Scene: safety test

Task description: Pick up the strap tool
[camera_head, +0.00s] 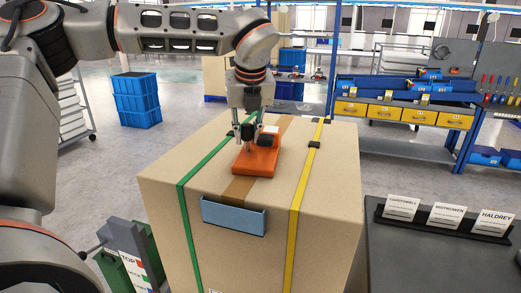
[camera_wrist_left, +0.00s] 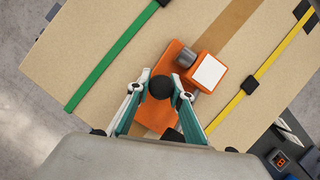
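The strap tool (camera_head: 256,160) is orange with black parts and lies on top of a large cardboard box (camera_head: 172,240), on the brown strip. In the left wrist view the strap tool (camera_wrist_left: 152,115) shows a white square face, a grey cylinder and a round black knob. My left gripper (camera_head: 247,138) points down at the tool from above. In the left wrist view its fingers (camera_wrist_left: 161,82) stand on either side of the black knob. Whether they press on it I cannot tell. The fingers and wrist hide part of the tool. My right gripper is not in view.
A green strap (camera_head: 195,225) and a yellow strap (camera_head: 302,185) run over the box. A blue plate (camera_head: 233,216) is on its front edge. A dark table with name cards (camera_head: 445,216) stands at right. Blue crates (camera_head: 136,98) and a workbench (camera_head: 400,113) are behind.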

